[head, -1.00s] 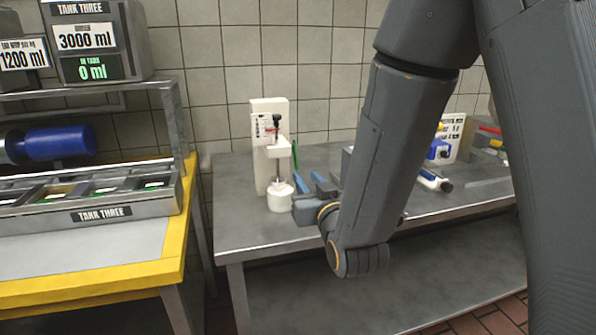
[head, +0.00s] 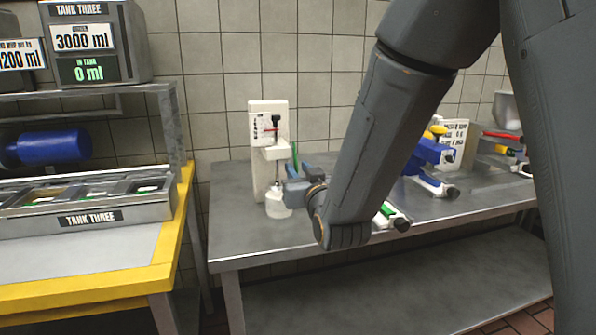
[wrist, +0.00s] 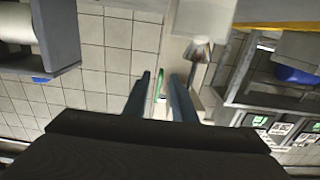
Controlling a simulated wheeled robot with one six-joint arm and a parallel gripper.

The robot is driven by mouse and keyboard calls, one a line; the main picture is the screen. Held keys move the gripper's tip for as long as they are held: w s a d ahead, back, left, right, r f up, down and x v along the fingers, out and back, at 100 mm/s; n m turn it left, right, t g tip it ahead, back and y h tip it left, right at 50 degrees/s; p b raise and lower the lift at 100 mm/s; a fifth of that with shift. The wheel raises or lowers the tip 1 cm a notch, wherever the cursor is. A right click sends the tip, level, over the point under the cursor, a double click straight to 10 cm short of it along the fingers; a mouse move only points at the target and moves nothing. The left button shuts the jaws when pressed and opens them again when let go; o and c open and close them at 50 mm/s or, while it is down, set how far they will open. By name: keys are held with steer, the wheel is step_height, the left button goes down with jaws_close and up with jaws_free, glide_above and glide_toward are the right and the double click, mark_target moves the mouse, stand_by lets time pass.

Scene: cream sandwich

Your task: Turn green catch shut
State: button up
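A white dispenser stand (head: 268,120) with a black knob and a red part stands at the back left of the steel table. A thin upright green catch (head: 295,155) shows at its right side; its lower part is hidden behind my gripper. My gripper (head: 293,169) is at the stand's right side, close to the catch. In the wrist view, the two blue fingers of my gripper (wrist: 159,76) are apart, with the green catch (wrist: 160,86) seen in the gap between them. I cannot tell whether the fingers touch it.
A white round cup (head: 278,203) sits at the stand's foot, just below my gripper. A green-and-white tool (head: 393,214) and a blue clamp-like tool (head: 432,160) lie to the right. A yellow-edged counter (head: 170,240) is at the left. The table's front left is clear.

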steer(key=shift+w+a, duration=0.15)
steer(key=shift+w, duration=0.25)
steer(key=shift+c, duration=0.2)
jaws_close()
steer(key=shift+p, duration=0.3)
